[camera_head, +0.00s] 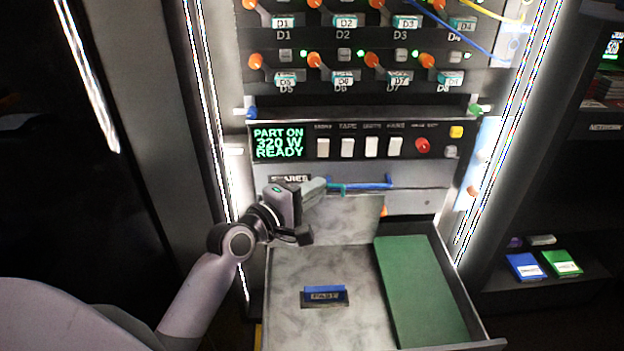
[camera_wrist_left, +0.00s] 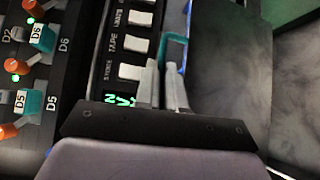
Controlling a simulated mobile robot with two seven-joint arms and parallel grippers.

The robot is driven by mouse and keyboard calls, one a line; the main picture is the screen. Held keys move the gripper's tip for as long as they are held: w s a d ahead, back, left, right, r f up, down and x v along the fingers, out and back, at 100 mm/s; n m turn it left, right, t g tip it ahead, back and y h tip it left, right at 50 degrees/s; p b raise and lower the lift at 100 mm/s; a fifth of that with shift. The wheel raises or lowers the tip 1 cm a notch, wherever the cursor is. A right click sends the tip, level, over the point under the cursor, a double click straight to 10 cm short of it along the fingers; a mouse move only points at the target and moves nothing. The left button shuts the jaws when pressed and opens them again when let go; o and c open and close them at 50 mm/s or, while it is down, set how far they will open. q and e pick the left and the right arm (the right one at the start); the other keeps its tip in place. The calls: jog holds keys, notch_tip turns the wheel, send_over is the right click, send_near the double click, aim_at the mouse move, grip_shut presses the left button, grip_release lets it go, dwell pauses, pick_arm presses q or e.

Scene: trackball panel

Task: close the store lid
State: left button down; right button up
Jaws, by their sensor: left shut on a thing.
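A grey marbled lid (camera_head: 350,222) stands raised at the back of the open drawer, and its hinge is not clear to me. A small teal handle (camera_head: 336,187) is at its top edge; it also shows in the wrist view (camera_wrist_left: 175,38). My left gripper (camera_head: 322,186) reaches in from the left and is shut on the teal handle. In the wrist view its two fingers (camera_wrist_left: 163,72) are close together at the handle. My right gripper is not in view.
The drawer (camera_head: 472,300) juts out, with a green plate (camera_head: 415,290) and a blue-topped label (camera_head: 325,295) inside. A blue bar (camera_head: 375,185) lies just behind the handle. White switches (camera_head: 347,148) and a red button (camera_head: 422,146) sit close above.

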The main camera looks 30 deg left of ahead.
pick_arm(q)
jog(key=s+d+f+m+t+b, duration=0.2)
jog(key=s+d+b, duration=0.1)
jog(key=s+b, duration=0.2)
jog(key=shift+s+f+m+h, duration=0.15)
jog(key=shift+f+m+h, duration=0.05)
jog(key=shift+m+h, duration=0.2)
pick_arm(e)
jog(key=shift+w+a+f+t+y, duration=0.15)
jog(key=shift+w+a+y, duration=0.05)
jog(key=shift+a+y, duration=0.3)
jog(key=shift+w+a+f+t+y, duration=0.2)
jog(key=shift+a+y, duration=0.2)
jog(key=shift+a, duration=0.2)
pick_arm(q)
jog(key=shift+d, duration=0.1)
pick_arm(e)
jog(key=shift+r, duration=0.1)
